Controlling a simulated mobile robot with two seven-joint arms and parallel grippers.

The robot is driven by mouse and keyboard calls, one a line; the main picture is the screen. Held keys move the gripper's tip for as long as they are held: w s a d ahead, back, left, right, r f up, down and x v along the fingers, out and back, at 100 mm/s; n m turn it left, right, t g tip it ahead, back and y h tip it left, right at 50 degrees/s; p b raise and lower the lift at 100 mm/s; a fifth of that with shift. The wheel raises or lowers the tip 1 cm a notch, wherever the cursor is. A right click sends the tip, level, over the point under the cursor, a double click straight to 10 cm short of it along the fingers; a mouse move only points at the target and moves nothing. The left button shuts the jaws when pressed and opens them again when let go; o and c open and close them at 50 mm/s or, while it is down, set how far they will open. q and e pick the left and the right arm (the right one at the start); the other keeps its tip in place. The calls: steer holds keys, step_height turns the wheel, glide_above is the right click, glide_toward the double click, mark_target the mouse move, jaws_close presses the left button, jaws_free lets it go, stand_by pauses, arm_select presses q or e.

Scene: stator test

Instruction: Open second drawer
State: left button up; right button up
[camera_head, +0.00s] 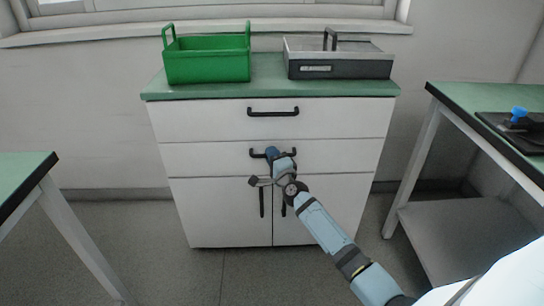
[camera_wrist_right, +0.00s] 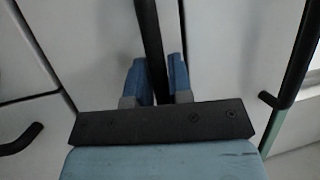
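A white cabinet stands ahead. Its second drawer (camera_head: 340,154) is flush with the front, below the top drawer (camera_head: 190,118). The second drawer's handle is a black horizontal bar (camera_head: 293,152), partly hidden by my right gripper (camera_head: 272,153). In the right wrist view the handle (camera_wrist_right: 150,30) runs between the two blue fingers of the right gripper (camera_wrist_right: 159,62). The fingers stand close on both sides of it and look shut on it. My left gripper is not in view.
A green basket (camera_head: 208,66) and a grey-black case (camera_head: 345,68) stand on the cabinet's worktop. Lower doors with vertical handles (camera_head: 262,202) are below the drawers. Tables stand at left (camera_head: 20,180) and right (camera_head: 450,105). The floor in front is clear.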

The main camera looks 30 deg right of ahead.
jaws_close()
steer(key=shift+s, duration=0.1)
steer(key=shift+s+a, duration=0.2)
arm_select(q)
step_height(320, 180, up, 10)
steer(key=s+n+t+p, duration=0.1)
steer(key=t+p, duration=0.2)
steer(key=p, duration=0.5)
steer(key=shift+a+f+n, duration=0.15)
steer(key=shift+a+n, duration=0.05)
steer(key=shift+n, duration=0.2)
arm_select(e)
steer(key=s+a, duration=0.5)
steer(key=s, duration=0.4)
steer(key=s+a, duration=0.6)
steer(key=s, duration=0.3)
steer(key=shift+o, duration=1.1)
jaws_free()
